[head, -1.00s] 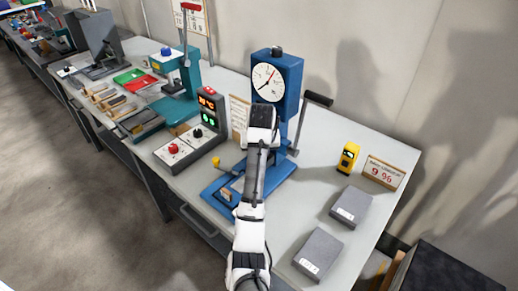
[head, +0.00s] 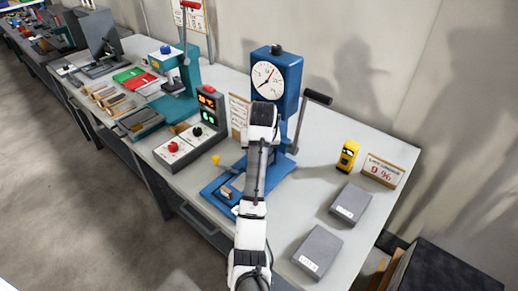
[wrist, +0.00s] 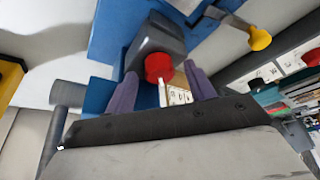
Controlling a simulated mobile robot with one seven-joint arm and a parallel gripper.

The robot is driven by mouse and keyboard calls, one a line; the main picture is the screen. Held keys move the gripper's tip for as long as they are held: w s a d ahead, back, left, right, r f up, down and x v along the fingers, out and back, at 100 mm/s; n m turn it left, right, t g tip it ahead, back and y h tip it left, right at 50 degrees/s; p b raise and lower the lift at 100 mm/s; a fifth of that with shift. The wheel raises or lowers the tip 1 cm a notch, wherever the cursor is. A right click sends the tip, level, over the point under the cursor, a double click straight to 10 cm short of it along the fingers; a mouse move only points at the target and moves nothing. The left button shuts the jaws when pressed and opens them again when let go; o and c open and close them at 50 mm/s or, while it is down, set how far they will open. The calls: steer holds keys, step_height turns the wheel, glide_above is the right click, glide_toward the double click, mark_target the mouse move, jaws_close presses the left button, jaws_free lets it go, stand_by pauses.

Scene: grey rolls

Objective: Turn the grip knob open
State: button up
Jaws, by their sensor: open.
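A red knob (wrist: 158,66) on a dark grey block (wrist: 160,42) shows in the wrist view; I take it for the grip knob. My gripper (wrist: 161,71) is open. Its two purple fingers stand apart on the left and right of the knob; I cannot tell whether they touch it. The block belongs to the blue test stand (head: 276,80), which carries a round white dial (head: 267,82). In the head view my arm hides the gripper and the red knob.
A yellow knob (wrist: 260,40) sits on a lever right of the fingers. A black-handled crank (head: 317,97) sticks out right of the stand. A control box (head: 208,115) stands left. A yellow device (head: 348,156) and grey blocks (head: 350,202) lie right.

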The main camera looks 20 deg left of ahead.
steer(key=v, duration=0.3)
steer(key=shift+r+b, duration=0.2)
steer(key=shift+b, duration=0.1)
steer(key=shift+s+r, duration=0.1)
steer(key=shift+r, duration=0.65)
steer(key=shift+s+d+r+p, duration=0.1)
steer(key=shift+s+r+p, duration=0.2)
steer(key=shift+s+p, duration=0.05)
steer(key=v, duration=0.8)
steer(key=shift+d, duration=0.15)
